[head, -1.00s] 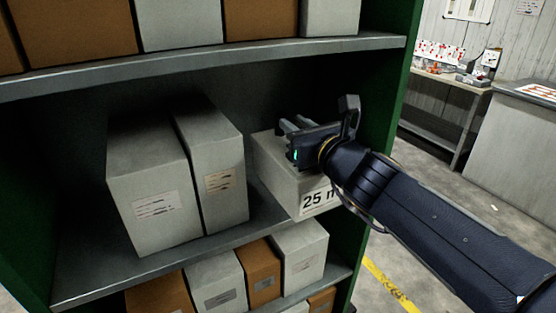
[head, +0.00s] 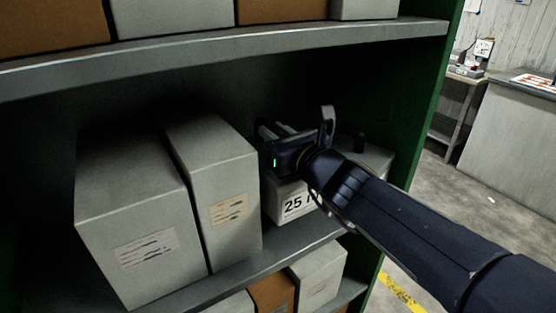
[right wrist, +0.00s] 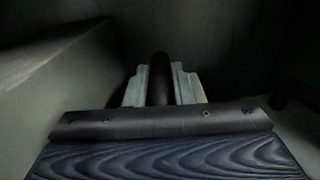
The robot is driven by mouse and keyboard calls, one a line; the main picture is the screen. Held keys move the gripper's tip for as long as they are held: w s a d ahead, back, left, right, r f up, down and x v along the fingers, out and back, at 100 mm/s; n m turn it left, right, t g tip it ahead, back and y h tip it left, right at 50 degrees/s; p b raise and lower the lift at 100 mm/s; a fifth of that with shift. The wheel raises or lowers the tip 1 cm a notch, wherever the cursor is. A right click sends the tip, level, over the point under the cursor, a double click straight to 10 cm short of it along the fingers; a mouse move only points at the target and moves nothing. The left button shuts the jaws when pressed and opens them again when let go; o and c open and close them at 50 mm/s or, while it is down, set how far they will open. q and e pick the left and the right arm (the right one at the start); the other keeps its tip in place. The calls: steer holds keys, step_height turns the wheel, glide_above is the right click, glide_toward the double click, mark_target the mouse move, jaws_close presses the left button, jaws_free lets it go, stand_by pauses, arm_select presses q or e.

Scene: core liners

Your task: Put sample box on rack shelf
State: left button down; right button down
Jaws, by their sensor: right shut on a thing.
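The sample box (head: 288,212) is pale, with a label reading "25" on its front. It is between the shelf boards, right beside the nearer grey box; whether its base touches the shelf is unclear. My right gripper (head: 275,131) is over its top, shut on it. In the right wrist view a dark upright post (right wrist: 160,78) stands between the fingers. My arm hides the right part of the box. The rack shelf (head: 262,262) shows its grey front edge below. My left gripper is out of view.
Two grey labelled boxes (head: 135,225) (head: 222,185) fill the shelf to the left. The upper shelf board (head: 220,50) runs overhead. The green rack upright (head: 425,130) stands on the right. Boxes stand on the lower shelf.

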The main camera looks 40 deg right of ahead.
mark_target(285, 199)
steer(key=shift+f+b, duration=0.7)
steer(key=shift+f, duration=1.2)
steer(key=shift+f, duration=0.1)
steer(key=c, duration=1.3)
jaws_free()
steer(key=shift+f, duration=0.1)
steer(key=shift+o, duration=0.2)
steer(key=shift+r, duration=0.2)
steer(key=s+a+p, duration=0.1)
steer(key=s+p, duration=0.3)
steer(key=s, duration=0.8)
steer(key=shift+a+p, duration=0.2)
steer(key=shift+p, duration=0.15)
